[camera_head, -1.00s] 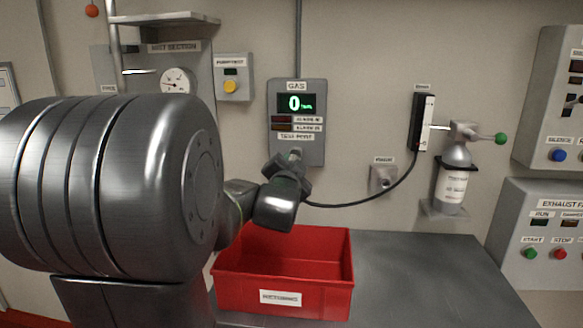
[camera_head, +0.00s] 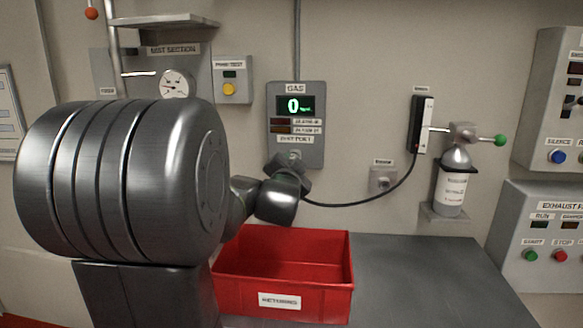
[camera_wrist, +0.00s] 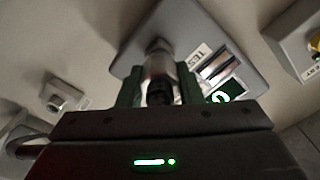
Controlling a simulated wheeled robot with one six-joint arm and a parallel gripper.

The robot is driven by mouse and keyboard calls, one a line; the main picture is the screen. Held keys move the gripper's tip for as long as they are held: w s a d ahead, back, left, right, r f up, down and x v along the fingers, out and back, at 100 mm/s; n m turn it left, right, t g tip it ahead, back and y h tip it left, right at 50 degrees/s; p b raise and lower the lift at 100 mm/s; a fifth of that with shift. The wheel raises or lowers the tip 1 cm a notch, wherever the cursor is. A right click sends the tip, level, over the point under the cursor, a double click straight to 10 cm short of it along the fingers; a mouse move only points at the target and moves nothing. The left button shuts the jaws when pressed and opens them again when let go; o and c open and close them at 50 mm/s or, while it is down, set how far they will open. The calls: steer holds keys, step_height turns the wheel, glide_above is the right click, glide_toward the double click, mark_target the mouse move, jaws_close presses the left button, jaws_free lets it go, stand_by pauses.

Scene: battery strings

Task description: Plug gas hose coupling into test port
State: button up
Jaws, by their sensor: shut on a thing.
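The grey gas panel (camera_head: 312,155) hangs on the wall with a display reading 0. Its test port (camera_head: 294,156) is at the lower part, below the label. My gripper (camera_head: 286,172) is just below the port, shut on the hose coupling (camera_wrist: 158,76). In the wrist view the silver coupling stands between the green-edged fingers, its tip end lined up with the port (camera_wrist: 157,46) and meeting it in the picture. I cannot tell whether it is seated. The black hose (camera_head: 362,200) runs right from my gripper. In the head view the coupling is mostly hidden.
A red bin (camera_head: 335,304) stands on the grey bench (camera_head: 430,270) below my gripper. A wall socket (camera_head: 383,180), a black holder (camera_head: 422,125) and a gas bottle (camera_head: 452,190) are to the right. The bench's right part is clear.

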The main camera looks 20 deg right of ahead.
steer(key=shift+w+d, duration=0.25)
steer(key=shift+w, duration=0.15)
steer(key=o, duration=1.2)
steer(key=shift+c, duration=0.2)
steer(key=shift+s, duration=0.1)
steer(key=v, duration=1.3)
steer(key=shift+s+a+b, duration=0.2)
steer(key=shift+s+b, duration=0.1)
steer(key=shift+b, duration=0.05)
steer(key=shift+w+d, duration=0.1)
steer(key=x, duration=1.3)
steer(key=shift+w+d+p, duration=0.1)
steer(key=shift+w+p, duration=0.2)
steer(key=shift+s, duration=0.1)
